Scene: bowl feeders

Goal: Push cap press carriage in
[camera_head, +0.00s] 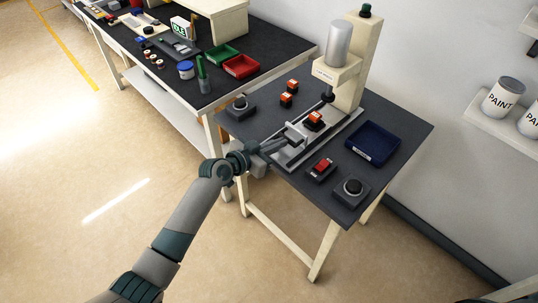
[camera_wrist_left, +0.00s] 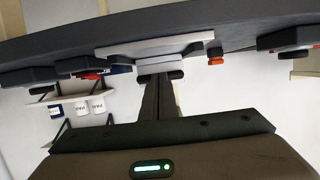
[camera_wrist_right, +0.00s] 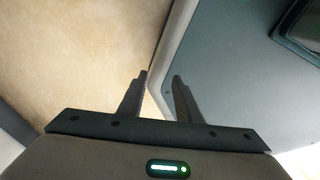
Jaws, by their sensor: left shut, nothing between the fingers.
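The cap press (camera_head: 338,62) stands at the back of the small dark table, with a grey cylinder above its pale arm. Its carriage (camera_head: 296,131) sits on a light rail plate in front of the press column and bears an orange and black part (camera_head: 314,120). My left gripper (camera_head: 295,140) is shut and empty at the carriage's front handle. In the left wrist view its fingertips (camera_wrist_left: 158,80) lie at a dark bar under the pale plate (camera_wrist_left: 150,48); contact is hard to tell. My right gripper (camera_wrist_right: 160,78) shows only in its own wrist view, open and empty.
A blue tray (camera_head: 373,142), a red switch box (camera_head: 321,168) and a black button box (camera_head: 351,190) lie right of the rail. Another button box (camera_head: 240,106) and orange parts (camera_head: 288,97) lie left. A longer bench (camera_head: 270,50) adjoins behind.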

